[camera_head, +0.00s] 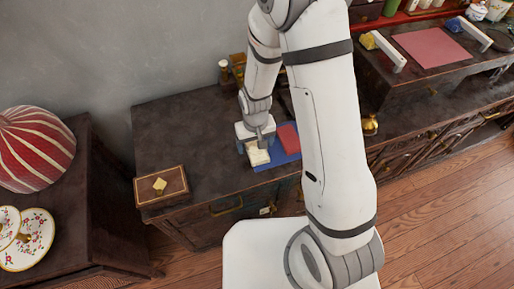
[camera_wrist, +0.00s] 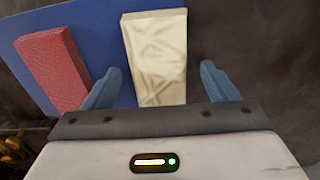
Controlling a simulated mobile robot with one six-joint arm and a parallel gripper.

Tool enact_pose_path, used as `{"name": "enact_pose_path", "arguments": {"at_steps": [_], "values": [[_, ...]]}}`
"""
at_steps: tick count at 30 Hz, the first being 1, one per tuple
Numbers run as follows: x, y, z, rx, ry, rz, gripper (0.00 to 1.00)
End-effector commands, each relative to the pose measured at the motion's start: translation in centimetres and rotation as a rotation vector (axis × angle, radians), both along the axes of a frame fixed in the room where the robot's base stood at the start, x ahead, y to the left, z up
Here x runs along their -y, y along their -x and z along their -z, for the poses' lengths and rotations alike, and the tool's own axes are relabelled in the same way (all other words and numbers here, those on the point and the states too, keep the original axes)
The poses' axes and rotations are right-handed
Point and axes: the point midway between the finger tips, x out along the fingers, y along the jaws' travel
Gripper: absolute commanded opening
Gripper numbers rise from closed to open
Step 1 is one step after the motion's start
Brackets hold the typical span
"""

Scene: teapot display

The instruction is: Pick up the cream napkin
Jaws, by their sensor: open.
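The cream napkin (camera_wrist: 157,58) is a folded, pale block lying on a blue mat (camera_wrist: 92,35) in the wrist view. It also shows in the head view (camera_head: 258,157), just below my gripper (camera_head: 256,137). In the wrist view my gripper (camera_wrist: 161,88) is open, with one blue finger to each side of the napkin's near part. The left finger is close to the napkin's edge, and the right finger has a wider gap. I cannot tell how far the fingertips are above the mat.
A red folded napkin (camera_wrist: 55,67) lies left of the cream one on the mat; it shows right of it in the head view (camera_head: 287,137). A wooden box (camera_head: 161,186) sits at the dark cabinet's front left corner. The cabinet top (camera_head: 180,125) between is clear.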

Motion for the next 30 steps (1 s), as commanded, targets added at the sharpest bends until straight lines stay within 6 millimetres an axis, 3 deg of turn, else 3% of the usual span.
{"name": "enact_pose_path", "arguments": {"at_steps": [6, 24, 30], "values": [[0.02, -0.03, 0.03, 0.0, 0.0, 0.001, 0.79], [0.07, -0.04, 0.0, 0.0, 0.0, 0.002, 0.32], [0.09, -0.05, -0.06, 0.001, 0.0, 0.003, 0.31]]}}
